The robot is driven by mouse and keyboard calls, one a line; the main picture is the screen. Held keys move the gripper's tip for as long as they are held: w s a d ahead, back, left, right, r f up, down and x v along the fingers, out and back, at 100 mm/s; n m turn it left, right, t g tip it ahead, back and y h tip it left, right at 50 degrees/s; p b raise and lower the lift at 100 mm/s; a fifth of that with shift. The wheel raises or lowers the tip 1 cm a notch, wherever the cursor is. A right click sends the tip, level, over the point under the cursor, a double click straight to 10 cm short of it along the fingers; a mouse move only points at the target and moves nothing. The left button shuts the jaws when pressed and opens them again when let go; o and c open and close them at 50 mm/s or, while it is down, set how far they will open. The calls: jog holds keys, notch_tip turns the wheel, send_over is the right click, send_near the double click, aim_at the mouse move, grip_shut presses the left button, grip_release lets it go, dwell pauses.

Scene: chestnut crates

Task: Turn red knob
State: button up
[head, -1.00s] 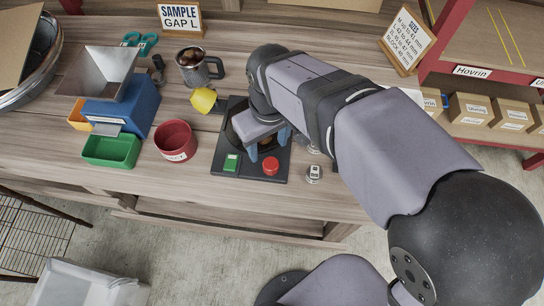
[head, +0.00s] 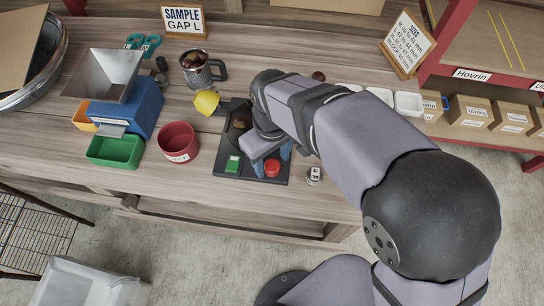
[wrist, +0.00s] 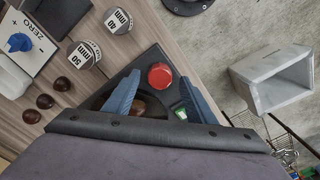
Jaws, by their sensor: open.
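The red knob (head: 271,168) stands on the front right of a black base plate (head: 225,172), beside a green button (head: 233,164). In the wrist view the red knob (wrist: 160,76) lies at the gap between my fingertips, with its round top fully visible. My gripper (head: 271,159) is open, its blue fingers pointing down close to the knob. In the wrist view my gripper (wrist: 160,79) has one finger on each side, and nothing is held. I cannot tell whether a finger touches the knob.
A small marked cylinder (head: 314,175) stands right of the plate. A red bowl (head: 177,142), a green bin (head: 116,151) and a metal mug (head: 203,70) are to the left. In the wrist view, marked cylinders (wrist: 85,55) and a blue dial (wrist: 19,42) sit at upper left.

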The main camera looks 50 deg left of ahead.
jog(key=shift+f, duration=0.6)
jog(key=c, duration=1.1)
jog(key=shift+o, duration=0.2)
